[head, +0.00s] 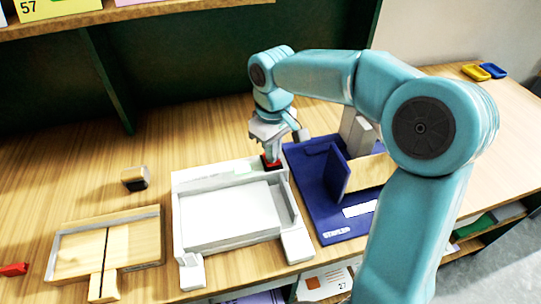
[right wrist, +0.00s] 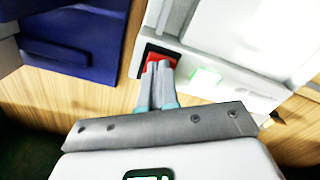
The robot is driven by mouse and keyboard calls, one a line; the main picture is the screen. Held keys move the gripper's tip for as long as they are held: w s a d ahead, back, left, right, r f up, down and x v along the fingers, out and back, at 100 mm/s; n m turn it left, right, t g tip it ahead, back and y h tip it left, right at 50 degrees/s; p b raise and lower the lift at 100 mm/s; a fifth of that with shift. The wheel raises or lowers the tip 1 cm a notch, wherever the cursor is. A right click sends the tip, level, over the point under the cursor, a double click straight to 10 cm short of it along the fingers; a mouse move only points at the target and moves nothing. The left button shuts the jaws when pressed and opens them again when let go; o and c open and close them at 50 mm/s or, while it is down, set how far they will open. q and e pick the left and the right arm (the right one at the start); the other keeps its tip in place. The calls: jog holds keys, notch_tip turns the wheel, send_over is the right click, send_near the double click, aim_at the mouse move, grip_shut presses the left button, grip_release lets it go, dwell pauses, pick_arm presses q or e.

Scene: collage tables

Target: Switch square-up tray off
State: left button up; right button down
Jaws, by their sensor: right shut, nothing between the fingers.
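The white square-up tray (head: 203,183) stands on the wooden table, left of the blue stapler base. A red switch (head: 272,163) is at its back right corner. In the right wrist view, the red switch (right wrist: 152,66) sits in a dark recess of the tray (right wrist: 240,93). A green light (right wrist: 205,78) glows beside it, also visible in the head view (head: 243,172). My right gripper (head: 270,154) is shut and empty, with its fingertips (right wrist: 160,72) at the switch, partly covering it. I cannot tell whether they press it. My left gripper is not in view.
The blue stapler base (head: 310,190) stands close right of the tray. A wooden tray (head: 153,222) and a small dark-and-tan block (head: 135,178) are to the left. Yellow (head: 474,72) and blue (head: 492,70) dishes lie far right. A shelf (head: 130,14) overhangs the back.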

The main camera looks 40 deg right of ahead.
jog(key=shift+f, duration=0.15)
notch_tip(320, 180, up, 7)
jog(key=p, duration=0.6)
dwell(0.4)
dwell(0.4)
